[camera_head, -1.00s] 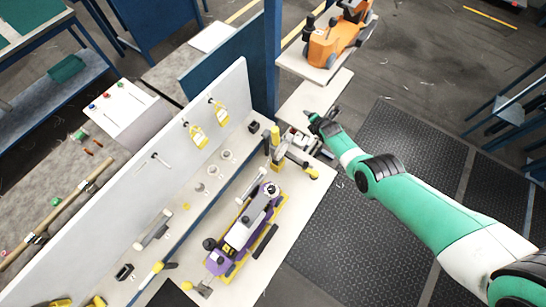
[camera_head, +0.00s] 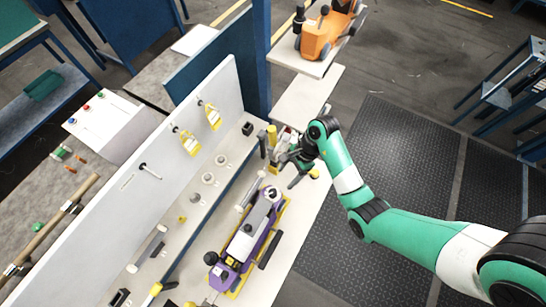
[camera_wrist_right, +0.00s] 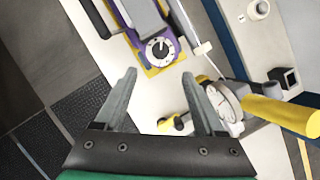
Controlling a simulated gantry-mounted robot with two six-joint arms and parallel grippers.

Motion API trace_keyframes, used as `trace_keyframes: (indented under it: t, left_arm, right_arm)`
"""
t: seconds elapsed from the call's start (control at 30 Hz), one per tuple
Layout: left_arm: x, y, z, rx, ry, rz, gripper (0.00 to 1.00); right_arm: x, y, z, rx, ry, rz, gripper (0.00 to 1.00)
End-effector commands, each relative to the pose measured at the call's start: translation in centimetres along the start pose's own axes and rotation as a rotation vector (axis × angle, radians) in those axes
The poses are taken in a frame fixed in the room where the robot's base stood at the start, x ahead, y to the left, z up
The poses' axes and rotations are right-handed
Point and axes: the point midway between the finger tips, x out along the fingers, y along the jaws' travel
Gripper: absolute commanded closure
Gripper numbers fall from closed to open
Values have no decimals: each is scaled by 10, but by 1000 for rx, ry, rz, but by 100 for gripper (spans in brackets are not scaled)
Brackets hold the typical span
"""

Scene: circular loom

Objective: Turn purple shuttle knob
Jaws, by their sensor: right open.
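The purple shuttle (camera_head: 247,244) lies on the white bench, with yellow along its sides and a grey top. At its upper end is a round, white-faced dial knob (camera_head: 270,194). In the right wrist view the dial knob (camera_wrist_right: 158,51) shows a dark pointer, in a purple and yellow housing. My right gripper (camera_head: 279,168) is open and empty, a little beyond that end of the shuttle. In the right wrist view its fingers (camera_wrist_right: 159,80) stand apart, with the knob ahead of the gap. My left gripper is in neither view.
A round gauge (camera_wrist_right: 224,104) with a yellow cylinder (camera_wrist_right: 278,114) stands beside the right finger. A white pegboard wall (camera_head: 130,192) borders the bench on the left. An orange model vehicle (camera_head: 325,33) stands on a stand behind.

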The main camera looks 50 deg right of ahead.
Motion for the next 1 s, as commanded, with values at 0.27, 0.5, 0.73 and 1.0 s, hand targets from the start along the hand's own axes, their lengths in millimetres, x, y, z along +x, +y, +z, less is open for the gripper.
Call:
trace_keyframes:
  t: [0.27,0.5,0.73,1.0]
  left_arm:
    - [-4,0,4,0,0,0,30]
    - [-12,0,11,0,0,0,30]
    - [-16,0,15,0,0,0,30]
    - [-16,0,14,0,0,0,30]
  right_arm:
    - [35,1,0,-3,-3,5,29]
    - [90,0,1,-4,-4,3,29]
    - [115,-1,1,-4,-4,-1,29]
    - [116,-1,2,-3,-5,-2,29]
